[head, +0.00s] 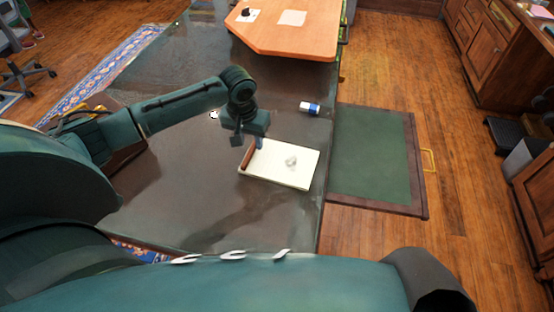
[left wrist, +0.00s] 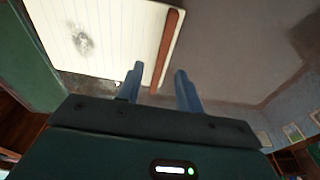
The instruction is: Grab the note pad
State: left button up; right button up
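The note pad (head: 287,166) lies flat on the dark glass-topped table, with lined cream pages, a brown strip along its left edge and a greyish mark on the page. It also shows in the left wrist view (left wrist: 110,38), with its brown strip beyond my fingers. My left gripper (head: 253,144) is at the pad's upper left corner in the head view. In the left wrist view its two blue-grey fingers (left wrist: 160,88) are apart, with the end of the brown strip showing between them. I cannot tell whether they touch the pad. My right gripper is not in view.
The dark table (head: 200,205) is mostly clear around the pad. A small blue and white item (head: 309,108) sits near its right edge. An orange-brown wooden top (head: 290,38) is at the back. A green panel with a dark frame (head: 372,160) lies to the right.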

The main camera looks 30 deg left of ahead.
pick_arm(q)
jog(key=shift+w+f, duration=0.15)
jog(key=shift+f, duration=1.3)
jog(key=shift+c, duration=0.4)
grip_shut()
